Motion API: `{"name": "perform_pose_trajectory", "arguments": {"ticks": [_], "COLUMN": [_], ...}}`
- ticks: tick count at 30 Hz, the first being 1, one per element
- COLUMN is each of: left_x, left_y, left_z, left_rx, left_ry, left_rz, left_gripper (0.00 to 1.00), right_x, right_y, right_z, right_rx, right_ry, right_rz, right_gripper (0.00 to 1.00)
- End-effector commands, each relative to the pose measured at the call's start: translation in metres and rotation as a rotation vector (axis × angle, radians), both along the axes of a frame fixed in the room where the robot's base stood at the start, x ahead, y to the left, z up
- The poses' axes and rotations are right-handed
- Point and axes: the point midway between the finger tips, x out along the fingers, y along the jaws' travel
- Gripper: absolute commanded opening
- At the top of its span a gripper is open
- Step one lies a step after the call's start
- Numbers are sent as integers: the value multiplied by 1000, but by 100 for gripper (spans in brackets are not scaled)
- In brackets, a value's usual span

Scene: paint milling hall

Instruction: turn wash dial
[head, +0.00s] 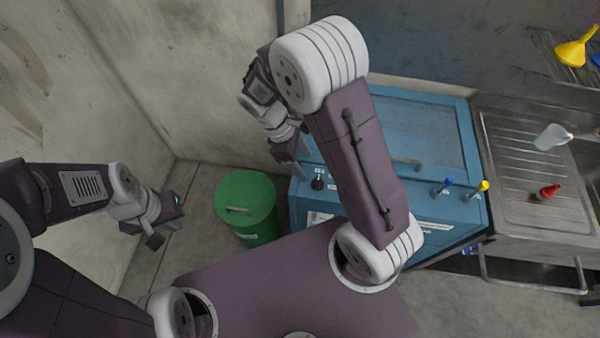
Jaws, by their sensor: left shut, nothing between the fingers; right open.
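A small black dial (318,184) sits on the front panel of the blue wash cabinet (440,222), near its left end, with a small label above it. My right gripper (294,163) hangs just to the left of and above the dial in the picture. It is open and appears apart from the dial. My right arm covers the middle of the cabinet. My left gripper (160,233) is shut and empty, far to the left, above the floor near the wall.
A green lidded bin (247,208) stands left of the cabinet. A blue-handled valve (443,185) and a yellow-handled valve (478,189) are on the panel's right. A yellow funnel (575,52) lies on a rack.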

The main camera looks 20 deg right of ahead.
Motion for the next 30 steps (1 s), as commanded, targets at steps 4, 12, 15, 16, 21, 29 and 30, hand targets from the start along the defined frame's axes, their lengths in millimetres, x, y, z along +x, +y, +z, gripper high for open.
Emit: {"name": "perform_pose_trajectory", "arguments": {"ticks": [4,12,15,16,21,29,30], "left_x": [0,0,0,0,0,0,0], "left_y": [0,0,0,0,0,0,0], "left_z": [1,5,6,6,6,6,6], "left_rx": [0,0,0,0,0,0,0], "left_ry": [0,0,0,0,0,0,0], "left_rz": [0,0,0,0,0,0,0], "left_gripper": [0,0,0,0,0,0,0], "right_x": [-1,-13,-17,-17,-19,-19,-19], "right_y": [0,-17,-23,-24,-29,-29,-29], "right_z": [-2,-47,-64,-69,-82,-83,-83], "right_rx": [0,0,0,1,2,2,2], "right_ry": [0,6,4,3,-1,-3,-3], "right_rz": [3,1,2,1,0,2,2], "right_gripper": [62,62,62,62,62,56,45]}}
